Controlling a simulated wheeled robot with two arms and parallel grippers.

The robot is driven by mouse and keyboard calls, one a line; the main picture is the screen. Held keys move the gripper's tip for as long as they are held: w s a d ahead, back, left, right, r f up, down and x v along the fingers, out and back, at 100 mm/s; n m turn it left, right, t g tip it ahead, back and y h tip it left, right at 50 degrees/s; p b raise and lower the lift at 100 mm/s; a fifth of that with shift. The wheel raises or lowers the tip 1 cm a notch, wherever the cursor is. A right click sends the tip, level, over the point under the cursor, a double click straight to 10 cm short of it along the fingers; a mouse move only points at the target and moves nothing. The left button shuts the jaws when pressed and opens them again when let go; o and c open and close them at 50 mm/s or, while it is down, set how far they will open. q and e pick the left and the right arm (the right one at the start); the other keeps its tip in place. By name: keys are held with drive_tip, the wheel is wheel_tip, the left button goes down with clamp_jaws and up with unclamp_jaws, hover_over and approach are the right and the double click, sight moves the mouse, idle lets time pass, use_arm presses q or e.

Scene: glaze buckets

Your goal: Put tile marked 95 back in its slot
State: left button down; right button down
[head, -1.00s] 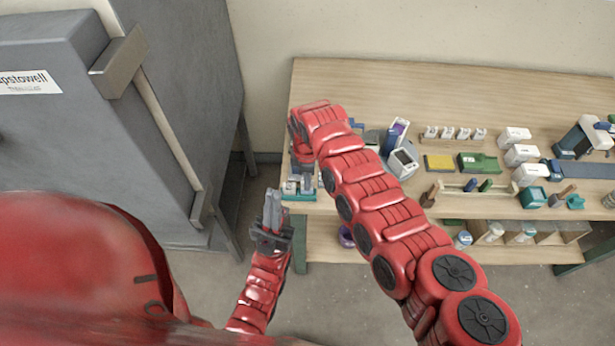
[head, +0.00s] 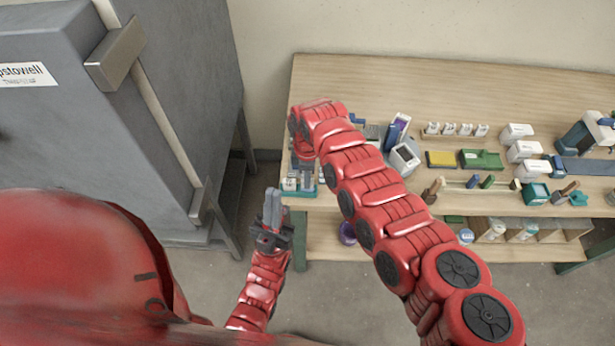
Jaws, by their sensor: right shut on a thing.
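My right arm reaches across the wooden table to its left end. Its gripper (head: 304,170) points down over a small teal rack (head: 300,194) at the table's front left corner and is mostly hidden under the red wrist. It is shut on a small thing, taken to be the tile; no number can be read. Small white and grey pieces stand in the teal rack, too small to tell apart, and its slots cannot be made out. My left gripper (head: 272,207) points up in front of the table's left end, with its two grey fingers close together and nothing seen between them.
A large grey cabinet (head: 205,80) stands left of the table. Behind my right arm are a white device (head: 404,157), a yellow pad (head: 440,159) and a green tray (head: 481,159). A lower shelf (head: 340,238) holds bottles. The table's back left is clear.

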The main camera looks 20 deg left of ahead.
drive_tip(key=shift+f+b, duration=0.3)
drive_tip(key=shift+f, duration=0.05)
drive_tip(key=c, duration=0.7)
unclamp_jaws()
drive_tip(key=shift+c, duration=0.2)
drive_tip(key=shift+r, duration=0.1)
drive_tip(key=shift+r+p, duration=2.25)
drive_tip(key=shift+r, duration=1.2)
